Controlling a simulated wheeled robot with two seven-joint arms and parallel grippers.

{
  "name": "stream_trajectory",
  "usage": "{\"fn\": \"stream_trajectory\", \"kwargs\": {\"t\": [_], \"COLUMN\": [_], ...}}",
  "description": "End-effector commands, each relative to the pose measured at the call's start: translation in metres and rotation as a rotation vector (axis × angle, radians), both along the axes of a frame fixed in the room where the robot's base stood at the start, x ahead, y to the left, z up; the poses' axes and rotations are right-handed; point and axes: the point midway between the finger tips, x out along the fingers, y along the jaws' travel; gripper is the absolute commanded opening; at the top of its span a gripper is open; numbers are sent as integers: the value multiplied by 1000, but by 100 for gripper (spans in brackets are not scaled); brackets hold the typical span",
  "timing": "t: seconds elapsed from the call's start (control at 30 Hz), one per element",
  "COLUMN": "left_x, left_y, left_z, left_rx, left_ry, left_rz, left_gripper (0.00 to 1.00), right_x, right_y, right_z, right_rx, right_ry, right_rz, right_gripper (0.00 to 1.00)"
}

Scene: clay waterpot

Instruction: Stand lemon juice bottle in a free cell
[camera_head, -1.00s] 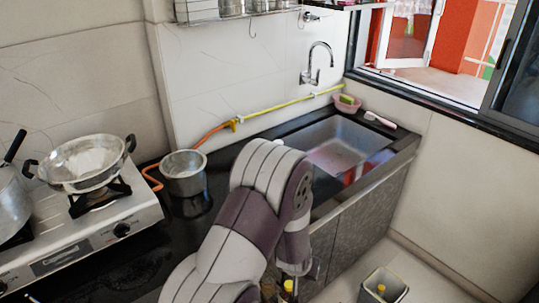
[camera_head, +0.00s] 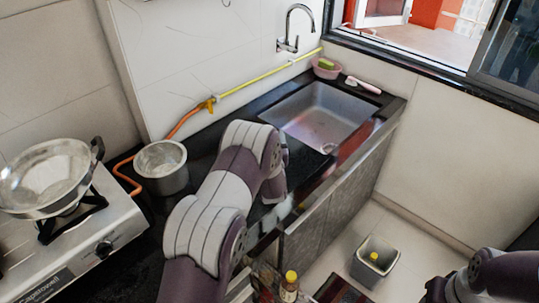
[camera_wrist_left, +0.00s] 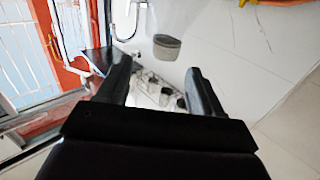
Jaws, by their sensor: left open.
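A bottle with a yellow cap (camera_head: 290,288) stands upright at the bottom middle of the head view, its lower part cut off. It may be the lemon juice bottle; its label is too small to read. Another yellow-topped item (camera_head: 374,257) sits inside a grey square bin on the floor. My left gripper (camera_wrist_left: 160,85) is open in the left wrist view, with no bottle between its fingers. In the head view my left arm hides its own gripper. Cells are not clearly visible; a dark red panel (camera_head: 338,290) lies right of the bottle.
The counter holds a sink (camera_head: 318,115), a steel pot (camera_head: 161,168) and a stove (camera_head: 85,245) with a pan (camera_head: 45,180). The grey bin (camera_head: 365,272) stands on the floor. Part of my right arm shows at lower right.

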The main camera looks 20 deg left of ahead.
Motion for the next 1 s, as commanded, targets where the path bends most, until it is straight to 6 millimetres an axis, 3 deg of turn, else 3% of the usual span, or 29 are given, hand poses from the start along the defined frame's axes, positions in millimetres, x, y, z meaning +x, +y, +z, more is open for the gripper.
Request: {"fn": "stream_trajectory", "kwargs": {"t": [0.3, 0.57, 0.8, 1.0], "left_x": [45, 51, 51, 51], "left_y": [14, 18, 20, 20], "left_z": [-8, -10, -11, -9], "left_rx": [3, 1, -2, 0], "left_ry": [-1, 0, 1, -2], "left_rz": [1, -1, -1, 0], "left_gripper": [66, 66, 0, 0], "right_x": [0, 0, 0, 0], "right_y": [0, 0, 0, 0], "right_z": [19, 18, 18, 18], "right_rx": [0, 0, 0, 0], "right_ry": [0, 0, 0, 0], "right_rz": [0, 0, 0, 0], "right_gripper": [43, 43, 43, 43]}}
